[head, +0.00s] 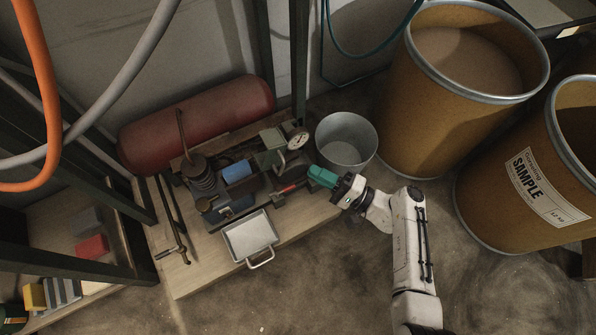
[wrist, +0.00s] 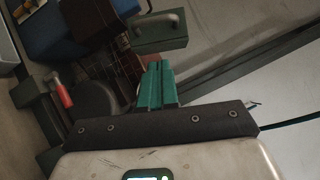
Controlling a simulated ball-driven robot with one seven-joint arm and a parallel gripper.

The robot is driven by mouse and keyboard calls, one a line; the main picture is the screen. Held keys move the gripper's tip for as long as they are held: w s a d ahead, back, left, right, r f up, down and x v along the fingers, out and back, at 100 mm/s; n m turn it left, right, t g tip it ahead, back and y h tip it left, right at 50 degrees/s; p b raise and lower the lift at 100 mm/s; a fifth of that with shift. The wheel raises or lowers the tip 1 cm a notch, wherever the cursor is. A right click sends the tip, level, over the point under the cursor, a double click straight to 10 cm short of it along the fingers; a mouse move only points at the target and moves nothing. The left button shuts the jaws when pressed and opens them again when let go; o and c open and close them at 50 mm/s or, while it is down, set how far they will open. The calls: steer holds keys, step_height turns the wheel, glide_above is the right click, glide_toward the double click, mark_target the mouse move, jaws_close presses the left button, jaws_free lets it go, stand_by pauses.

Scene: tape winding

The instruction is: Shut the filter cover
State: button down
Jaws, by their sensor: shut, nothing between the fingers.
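A grey-green filter cover (head: 272,138) sits on the compressor, above a box (head: 268,158) of similar colour and left of a round gauge. It looks tilted up, but the hinge is too small to make out. In the wrist view a green-grey part with a pale handle (wrist: 160,34), which looks like the cover, lies just beyond the fingertips. My gripper (head: 313,174) has teal fingers, shut and empty, to the lower right of the cover and apart from it. The shut fingers also show in the wrist view (wrist: 155,68).
A red tank (head: 200,125) lies behind the compressor. A metal tray (head: 250,237) sits at the board's front. Large drums (head: 430,120) stand right.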

mark_target(273, 157)
steer(key=a, duration=0.1)
steer(key=a+r, duration=0.1)
steer(key=a, duration=0.3)
steer(key=shift+s+a+r, duration=0.2)
steer(key=shift+s+r, duration=0.15)
steer(key=shift+s, duration=0.05)
steer(key=shift+r, duration=0.1)
steer(key=shift+r+n+p, duration=0.15)
steer(key=shift+n+p, duration=0.15)
steer(key=shift+p, duration=0.15)
